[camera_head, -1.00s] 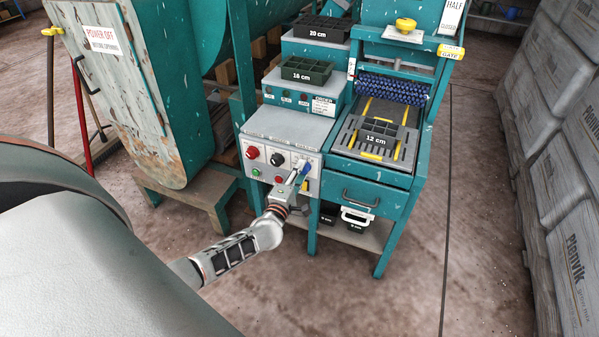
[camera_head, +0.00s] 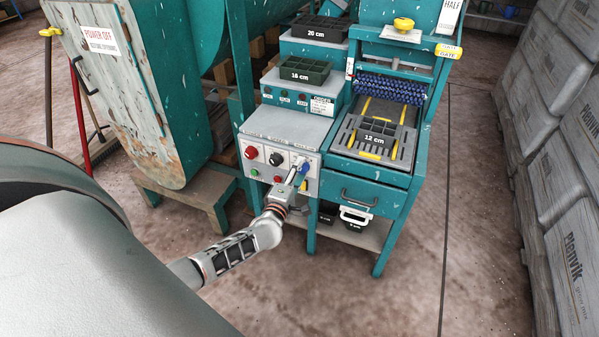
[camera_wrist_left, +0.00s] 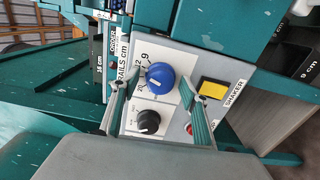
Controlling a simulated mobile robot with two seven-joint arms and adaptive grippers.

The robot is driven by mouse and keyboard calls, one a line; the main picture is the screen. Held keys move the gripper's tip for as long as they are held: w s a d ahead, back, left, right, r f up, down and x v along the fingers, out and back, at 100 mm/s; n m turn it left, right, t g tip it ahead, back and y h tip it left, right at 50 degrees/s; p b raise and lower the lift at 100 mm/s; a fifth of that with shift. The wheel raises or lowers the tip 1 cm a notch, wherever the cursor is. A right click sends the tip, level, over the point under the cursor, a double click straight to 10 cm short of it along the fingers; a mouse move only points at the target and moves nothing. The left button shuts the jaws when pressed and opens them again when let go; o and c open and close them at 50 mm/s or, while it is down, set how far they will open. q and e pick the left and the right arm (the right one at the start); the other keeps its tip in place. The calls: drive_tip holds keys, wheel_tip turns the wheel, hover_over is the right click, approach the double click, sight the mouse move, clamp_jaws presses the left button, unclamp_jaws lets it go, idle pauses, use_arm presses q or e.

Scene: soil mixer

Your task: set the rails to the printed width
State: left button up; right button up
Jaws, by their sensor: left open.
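The blue rails knob (camera_wrist_left: 172,77) is on the control panel, beside a printed "RAILS cm" scale; its exact setting is hard to read. My left gripper (camera_wrist_left: 157,98) is open, with one finger on each side of the knob area. I cannot tell whether the fingers touch the knob. In the head view the gripper (camera_head: 297,178) is at the panel front, and the blue knob (camera_head: 304,167) is partly hidden behind it. Yellow rail strips (camera_head: 366,107) run along the grated bed, near a tray marked 12 cm (camera_head: 377,130). The order card (camera_head: 322,106) is too small to read. My right gripper is out of view.
A black knob (camera_wrist_left: 149,121) and a yellow shaker switch (camera_wrist_left: 214,88) are close to the gripper. A red button (camera_head: 251,153) is at the panel's left. Trays marked 16 cm (camera_head: 305,70) and 20 cm (camera_head: 321,28) stand behind. Open floor lies in front.

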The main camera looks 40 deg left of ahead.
use_arm(q)
drive_tip(key=v, duration=1.2)
idle(0.3)
drive_tip(key=s+d+r+m+g+h+p, duration=0.2)
drive_tip(key=s+d+m+h+p, duration=0.35)
drive_tip(key=d+m, duration=0.75)
drive_tip(key=s+d+f+m+g+p, duration=0.1)
drive_tip(key=s+d+m+g, duration=0.1)
drive_tip(key=s+m, duration=0.4)
drive_tip(key=s+d+f+m+g+h+p, duration=0.1)
drive_tip(key=s+d+m+g, duration=0.2)
drive_tip(key=s, duration=0.8)
drive_tip(key=d+m, duration=0.2)
drive_tip(key=m, duration=0.1)
drive_tip(key=shift+s+d+f, duration=0.15)
drive_tip(key=shift+s+f, duration=0.05)
drive_tip(key=shift+s, duration=0.15)
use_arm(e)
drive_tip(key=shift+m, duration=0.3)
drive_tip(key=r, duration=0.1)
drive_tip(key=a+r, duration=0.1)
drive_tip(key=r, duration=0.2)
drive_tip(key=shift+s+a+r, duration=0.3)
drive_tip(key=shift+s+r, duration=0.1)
